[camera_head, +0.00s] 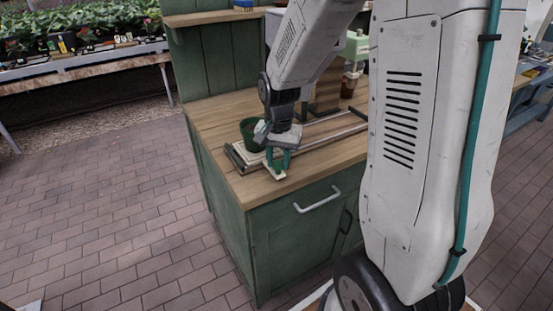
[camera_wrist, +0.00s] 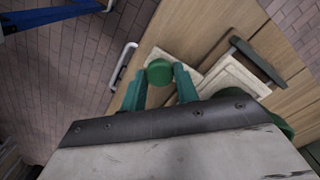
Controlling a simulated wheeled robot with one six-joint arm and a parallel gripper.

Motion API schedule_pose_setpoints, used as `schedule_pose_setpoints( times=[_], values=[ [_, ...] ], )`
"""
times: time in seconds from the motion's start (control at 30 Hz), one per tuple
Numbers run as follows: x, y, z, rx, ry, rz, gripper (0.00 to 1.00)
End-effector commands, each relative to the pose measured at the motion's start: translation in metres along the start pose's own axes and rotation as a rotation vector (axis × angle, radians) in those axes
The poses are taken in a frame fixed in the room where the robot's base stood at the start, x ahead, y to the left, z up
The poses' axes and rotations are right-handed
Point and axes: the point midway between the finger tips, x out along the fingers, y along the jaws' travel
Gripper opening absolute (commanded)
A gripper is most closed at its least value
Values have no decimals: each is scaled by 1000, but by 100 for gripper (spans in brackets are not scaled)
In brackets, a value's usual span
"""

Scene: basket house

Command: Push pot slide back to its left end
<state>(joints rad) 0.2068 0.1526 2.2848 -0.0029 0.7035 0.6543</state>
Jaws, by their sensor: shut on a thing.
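The pot slide is a cream carriage (camera_wrist: 233,78) on metal rails (camera_head: 335,133) along the wooden counter. It sits at the left part of the rails, close to a dark end bar (camera_wrist: 258,60); I cannot tell if they touch. A dark green pot (camera_head: 250,133) stands on the carriage and is mostly hidden in the wrist view. A cream arm (camera_wrist: 178,58) with a round green knob (camera_wrist: 159,71) sticks out at the front. My gripper (camera_head: 278,161) is shut on the knob, its green fingers on either side in the wrist view (camera_wrist: 161,80).
The green cabinet's wooden counter (camera_head: 215,112) is bare at the left. A metal drawer handle (camera_head: 317,200) sticks out below its front edge. A shelf (camera_head: 215,17) and wooden and green items stand behind my arm. The brick floor is clear at left.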

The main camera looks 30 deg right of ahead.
Motion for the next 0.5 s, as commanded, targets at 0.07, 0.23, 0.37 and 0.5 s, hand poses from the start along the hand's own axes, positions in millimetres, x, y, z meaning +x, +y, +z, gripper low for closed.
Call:
schedule_pose_setpoints(
  times=[0.07, 0.23, 0.37, 0.5],
  values=[
    [-1, -3, 1, 0, 1, -4, 0],
    [-1, -5, 3, -2, -1, -5, 0],
    [-1, -5, 3, -3, -1, -5, 52],
    [0, -2, 2, 0, -2, -3, 52]
  ],
)
